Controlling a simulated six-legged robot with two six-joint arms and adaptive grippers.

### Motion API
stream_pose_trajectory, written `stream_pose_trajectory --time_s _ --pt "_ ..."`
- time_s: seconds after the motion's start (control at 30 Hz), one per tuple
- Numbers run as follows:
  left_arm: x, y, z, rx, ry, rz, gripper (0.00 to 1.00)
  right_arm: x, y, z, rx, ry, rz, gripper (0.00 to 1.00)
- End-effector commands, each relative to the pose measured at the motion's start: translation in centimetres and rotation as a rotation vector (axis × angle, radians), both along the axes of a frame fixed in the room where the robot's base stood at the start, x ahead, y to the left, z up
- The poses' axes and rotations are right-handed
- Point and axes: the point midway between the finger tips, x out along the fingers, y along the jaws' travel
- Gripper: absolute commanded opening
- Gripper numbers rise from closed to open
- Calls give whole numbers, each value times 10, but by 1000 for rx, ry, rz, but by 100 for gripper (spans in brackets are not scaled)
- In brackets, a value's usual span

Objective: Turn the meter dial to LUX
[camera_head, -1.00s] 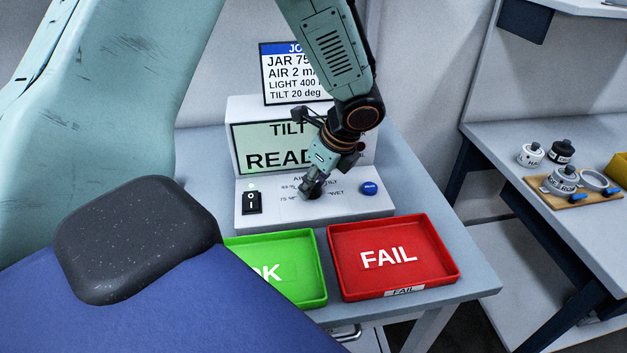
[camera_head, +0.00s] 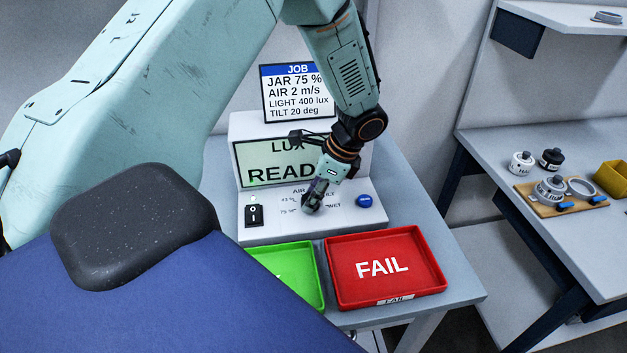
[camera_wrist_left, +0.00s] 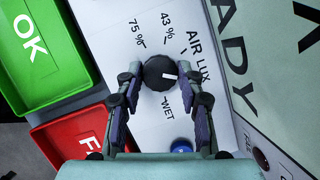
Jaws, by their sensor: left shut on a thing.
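The meter (camera_head: 355,215) is a pale box on the table with an upright screen (camera_head: 250,158). The screen shows LUX above a partly hidden READY. The black dial (camera_wrist_left: 158,72) is on the meter's sloped face. Its white mark points right in the left wrist view, toward the LUX label (camera_wrist_left: 204,70). My left gripper (camera_head: 312,204) reaches down to the dial, which it mostly hides in the head view. In the left wrist view its fingers (camera_wrist_left: 163,90) are shut on the dial, one on each side. My right gripper is out of view.
A blue button (camera_head: 364,201) and a black rocker switch (camera_head: 254,215) flank the dial. A green tray (camera_head: 318,285) and a red FAIL tray (camera_head: 425,262) lie in front. A JOB card (camera_head: 298,92) stands behind. A side bench (camera_head: 470,150) at right holds jars and a yellow bin.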

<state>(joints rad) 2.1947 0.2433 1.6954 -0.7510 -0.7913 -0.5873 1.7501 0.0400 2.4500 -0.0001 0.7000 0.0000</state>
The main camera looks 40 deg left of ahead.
Motion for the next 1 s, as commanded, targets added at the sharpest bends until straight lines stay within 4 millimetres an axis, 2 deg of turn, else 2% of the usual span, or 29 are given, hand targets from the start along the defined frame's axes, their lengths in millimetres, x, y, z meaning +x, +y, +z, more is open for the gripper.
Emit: stream_pose_trajectory --time_s 0.1,0.4,0.93,0.97,1.0 --pt "0 1 2 2 3 73 6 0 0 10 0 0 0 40" --pt "0 2 1 2 3 188 6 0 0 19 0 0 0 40" --pt "0 1 0 1 3 214 6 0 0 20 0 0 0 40" --pt "0 1 0 1 3 214 39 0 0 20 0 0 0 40" --pt "0 1 0 1 3 214 42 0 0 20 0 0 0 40"
